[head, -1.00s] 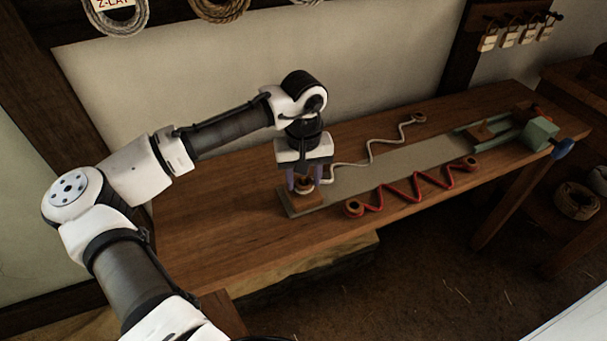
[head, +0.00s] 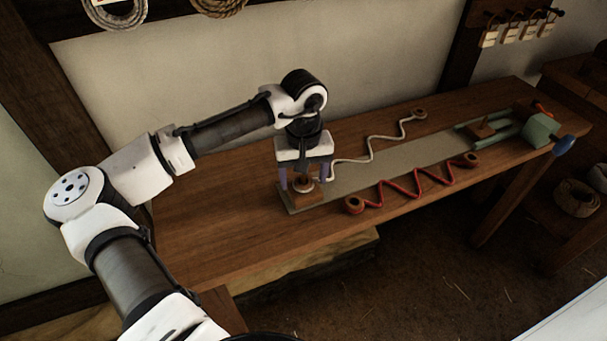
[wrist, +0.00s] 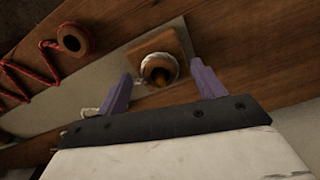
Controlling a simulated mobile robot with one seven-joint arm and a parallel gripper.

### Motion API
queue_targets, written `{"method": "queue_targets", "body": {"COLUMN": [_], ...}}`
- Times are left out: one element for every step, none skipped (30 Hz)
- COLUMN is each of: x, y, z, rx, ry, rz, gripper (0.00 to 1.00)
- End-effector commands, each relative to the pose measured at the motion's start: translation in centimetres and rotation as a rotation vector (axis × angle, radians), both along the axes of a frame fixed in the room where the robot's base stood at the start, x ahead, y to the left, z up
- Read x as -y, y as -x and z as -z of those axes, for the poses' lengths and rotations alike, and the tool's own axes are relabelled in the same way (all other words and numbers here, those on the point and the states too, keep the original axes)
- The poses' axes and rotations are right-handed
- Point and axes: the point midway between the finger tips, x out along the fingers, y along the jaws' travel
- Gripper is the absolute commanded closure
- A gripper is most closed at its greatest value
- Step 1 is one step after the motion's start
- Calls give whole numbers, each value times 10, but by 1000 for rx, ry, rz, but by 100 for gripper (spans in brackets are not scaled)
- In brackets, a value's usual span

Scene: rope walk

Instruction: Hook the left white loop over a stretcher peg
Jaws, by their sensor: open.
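The left white loop (wrist: 146,62) sits around the stretcher peg (wrist: 158,75) on the square wooden block (wrist: 172,42), in the wrist view. In the head view this wooden block (head: 308,197) is at the left end of the grey stretcher board (head: 385,164). My gripper (head: 303,181) is over the block with its purple fingers spread, one on each side of the peg and apart from the loop. The white rope (head: 371,146) runs right in a zigzag to its other loop (head: 419,114), behind the board.
A red rope (head: 415,191) with wooden-looking end rings lies along the bench's front edge. A green carriage (head: 487,136) with a second wooden block stands at the board's right end, by a green box (head: 541,131). The bench's left part (head: 210,215) is clear.

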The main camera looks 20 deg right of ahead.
Motion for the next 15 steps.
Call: {"method": "queue_targets", "body": {"x": [0, 0, 0, 0, 1, 0, 0, 1, 1, 1, 1, 1, 1, 1, 1], "y": [0, 0, 0, 0, -1, 0, 0, 0, -1, -1, 0, -1, 0, 0, -1], "z": [-2, -4, -8, -11, -16, -23, -29, -35, -45, -52, -59, -69, -76, -83, -92], "rx": [1, 1, 1, 1, 2, 2, 3, 2, 4, 4, 3, 4, 3, 2, 3], "ry": [1, 1, 0, 0, 1, 1, 2, 2, 2, 2, 2, 2, 2, 2, 2], "rz": [0, 0, 0, 0, 0, 0, 0, 0, 0, 0, 0, 0, 0, 0, -1], "gripper": [32, 32, 32, 32, 32, 32, 32, 32, 32, 32, 32, 32, 32, 32, 32]}}
